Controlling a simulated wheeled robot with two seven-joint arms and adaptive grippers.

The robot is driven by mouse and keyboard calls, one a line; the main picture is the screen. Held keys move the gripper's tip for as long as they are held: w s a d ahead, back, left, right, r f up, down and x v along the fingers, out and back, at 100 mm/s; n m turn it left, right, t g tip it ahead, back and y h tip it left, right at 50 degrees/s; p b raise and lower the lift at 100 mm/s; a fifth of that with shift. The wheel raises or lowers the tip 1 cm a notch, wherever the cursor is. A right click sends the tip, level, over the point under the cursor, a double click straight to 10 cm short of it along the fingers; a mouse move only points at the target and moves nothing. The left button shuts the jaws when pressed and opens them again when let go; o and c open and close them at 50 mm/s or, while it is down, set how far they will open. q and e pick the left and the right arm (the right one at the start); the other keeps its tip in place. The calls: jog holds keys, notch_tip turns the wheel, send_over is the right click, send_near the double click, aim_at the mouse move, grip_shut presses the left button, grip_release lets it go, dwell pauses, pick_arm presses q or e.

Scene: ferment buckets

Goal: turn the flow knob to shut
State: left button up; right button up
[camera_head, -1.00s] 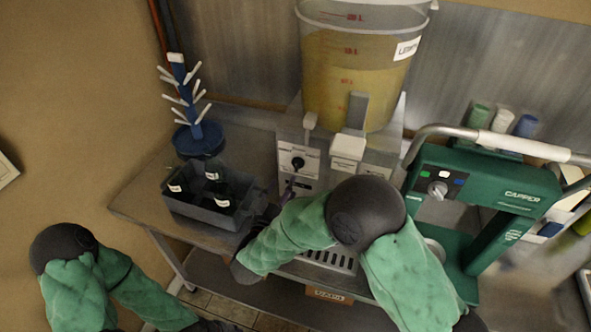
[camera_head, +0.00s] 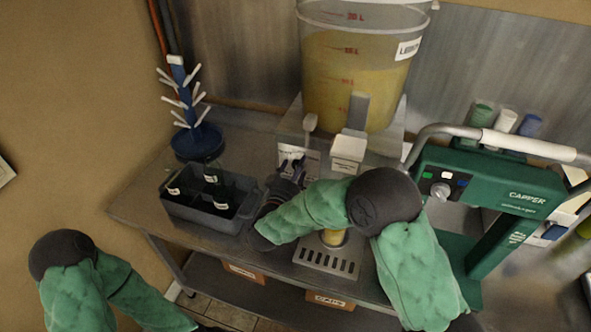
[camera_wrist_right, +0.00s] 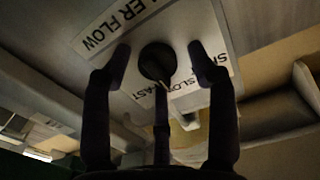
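The black flow knob (camera_wrist_right: 157,62) sits on a white filler-flow label in the right wrist view. A light pointer mark on its rim faces the SLOW and FAST words; I cannot tell exactly which. My right gripper (camera_wrist_right: 161,58) is open, with one fingertip on each side of the knob and visible gaps between. In the head view the right gripper (camera_head: 291,166) is at the filler's front panel (camera_head: 312,164) and hides the knob. My left arm is at the lower left; its gripper is not clearly in view.
A bucket of yellow liquid (camera_head: 350,75) stands above the filler. A crate of bottles (camera_head: 205,218) is left of my right gripper. A yellow-filled vessel (camera_head: 334,238) stands at the drip tray (camera_head: 326,262). The green capper (camera_head: 490,185) is at right.

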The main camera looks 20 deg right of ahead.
jog(key=c, duration=0.9)
jog(key=shift+r, duration=0.1)
